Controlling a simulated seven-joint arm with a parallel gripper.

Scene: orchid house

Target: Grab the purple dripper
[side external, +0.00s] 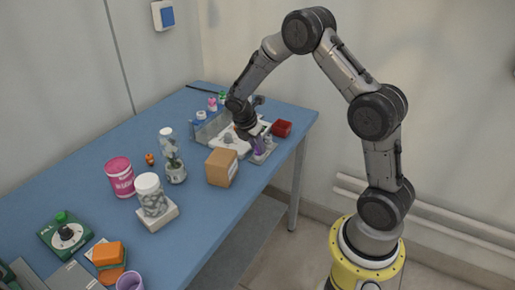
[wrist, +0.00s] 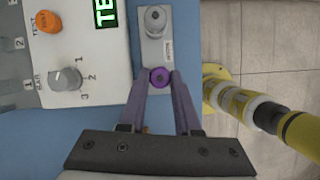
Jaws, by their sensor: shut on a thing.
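The purple dripper (wrist: 160,77) shows from above as a small round purple cap between my fingertips in the wrist view. My gripper (wrist: 161,84) is shut on it, one finger on each side. The dripper is at the near end of a small grey plate (wrist: 154,50) that carries a round metal fitting (wrist: 155,20). In the side view the dripper (side external: 260,147) is a small purple patch under my gripper (side external: 259,141), low over the plate. Its lower part is hidden, so I cannot tell whether it touches the plate.
A white control box (wrist: 90,80) with an orange button and a knob stands close on the left in the wrist view. A cardboard box (side external: 222,167) and a red container (side external: 281,128) are near my gripper. Several bottles and tubs stand farther along the blue table (side external: 110,220).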

